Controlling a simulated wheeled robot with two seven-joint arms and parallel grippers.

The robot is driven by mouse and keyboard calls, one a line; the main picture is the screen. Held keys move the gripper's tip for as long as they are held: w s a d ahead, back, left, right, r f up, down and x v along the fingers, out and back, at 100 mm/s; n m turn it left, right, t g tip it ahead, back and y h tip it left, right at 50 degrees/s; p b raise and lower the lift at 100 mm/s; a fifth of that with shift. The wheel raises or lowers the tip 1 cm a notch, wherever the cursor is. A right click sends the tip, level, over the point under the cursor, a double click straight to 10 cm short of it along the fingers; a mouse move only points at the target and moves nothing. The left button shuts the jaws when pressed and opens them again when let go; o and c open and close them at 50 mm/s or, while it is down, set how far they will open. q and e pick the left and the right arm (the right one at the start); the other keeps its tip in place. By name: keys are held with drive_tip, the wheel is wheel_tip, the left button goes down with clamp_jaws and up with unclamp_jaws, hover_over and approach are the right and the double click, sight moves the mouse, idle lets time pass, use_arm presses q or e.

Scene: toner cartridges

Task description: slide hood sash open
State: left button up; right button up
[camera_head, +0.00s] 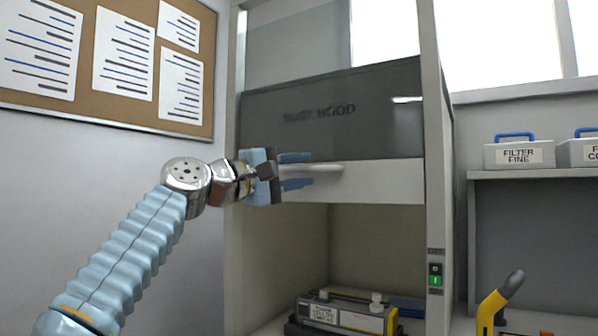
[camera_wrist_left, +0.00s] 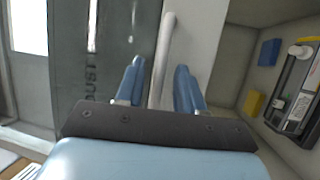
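The hood sash (camera_head: 335,112) is a dark glass panel with "DUST HOOD" lettering and a pale bottom rail (camera_head: 385,182). It stands part-way up, with an open space beneath the rail. A pale horizontal bar handle (camera_head: 325,168) sticks out from the rail. My left gripper (camera_head: 296,171) is at the handle's left part, one blue finger above it and one below. In the left wrist view, the handle (camera_wrist_left: 166,40) runs between the fingers of my left gripper (camera_wrist_left: 160,82), with narrow gaps on both sides, so it is open around the bar. My right gripper is out of view.
Inside the hood stands a toner cartridge (camera_head: 345,316) on a dark base. A green-lit switch (camera_head: 435,275) is on the right post. To the right are a shelf with a "FILTER FINE" box (camera_head: 519,154) and a yellow-handled tool (camera_head: 492,305). A corkboard (camera_head: 190,112) hangs left.

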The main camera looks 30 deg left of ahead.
use_arm(q)
drive_tip(key=b+v, duration=0.4)
drive_tip(key=v, duration=0.9)
drive_tip(key=shift+s+a, duration=0.15)
drive_tip(key=shift+s, duration=0.05)
